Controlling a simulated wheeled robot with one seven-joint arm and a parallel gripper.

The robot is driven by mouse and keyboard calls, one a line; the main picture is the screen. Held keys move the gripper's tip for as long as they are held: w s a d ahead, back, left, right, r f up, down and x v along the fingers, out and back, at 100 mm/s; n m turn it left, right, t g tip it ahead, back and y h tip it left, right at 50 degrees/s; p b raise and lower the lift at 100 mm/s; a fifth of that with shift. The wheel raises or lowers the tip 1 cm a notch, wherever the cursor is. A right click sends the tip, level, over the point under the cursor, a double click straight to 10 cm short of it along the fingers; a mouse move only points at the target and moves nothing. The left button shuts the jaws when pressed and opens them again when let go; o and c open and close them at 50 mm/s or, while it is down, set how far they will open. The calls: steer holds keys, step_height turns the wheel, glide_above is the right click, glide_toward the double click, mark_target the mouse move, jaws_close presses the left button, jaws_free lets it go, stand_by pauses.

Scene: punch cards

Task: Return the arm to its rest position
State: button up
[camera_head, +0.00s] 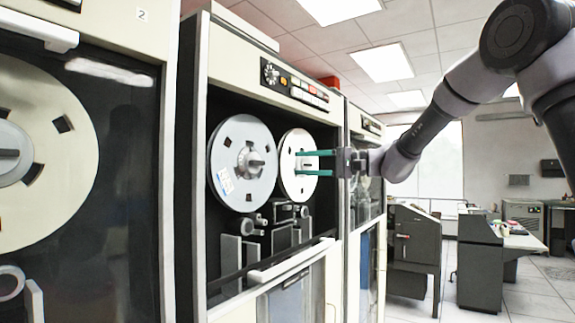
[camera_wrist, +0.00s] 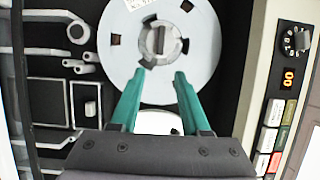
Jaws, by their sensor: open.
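My gripper (camera_head: 317,163) is at the end of my outstretched arm, in front of the right-hand reel of an open tape cabinet in the head view. Its two teal fingers are apart with nothing between them. In the wrist view my gripper (camera_wrist: 160,85) points at a large grey tape reel (camera_wrist: 165,45) with a central hub. The right-hand reel (camera_head: 297,150) is white and partly covered by the fingers. I cannot tell whether the fingers touch it. The left-hand reel (camera_head: 243,163) is grey and larger in the head view.
The tape cabinet (camera_head: 195,230) stands close, with a control panel (camera_wrist: 282,110) beside the reels. Another cabinet with a big reel (camera_head: 50,150) is at the left. Dark desks (camera_head: 485,262) stand at the back right. Open floor (camera_head: 540,290) lies at the lower right.

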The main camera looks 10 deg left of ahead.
steer(key=shift+d, duration=0.8)
steer(key=s+d+f+m+t+h, duration=0.1)
steer(key=s+d+f+t+h, duration=0.1)
steer(key=s+d+f+h, duration=0.2)
steer(key=s+d+f+m+t+h, duration=0.1)
steer(key=s+d+f+h, duration=0.3)
steer(key=s+d, duration=0.6)
steer(key=s+d+f+m+t+h, duration=0.2)
steer(key=s+d+f+t+h, duration=0.2)
steer(key=d, duration=1.5)
steer(key=s+h, duration=0.3)
steer(key=h, duration=0.1)
steer(key=shift+s+d, duration=0.25)
steer(key=shift+f, duration=0.1)
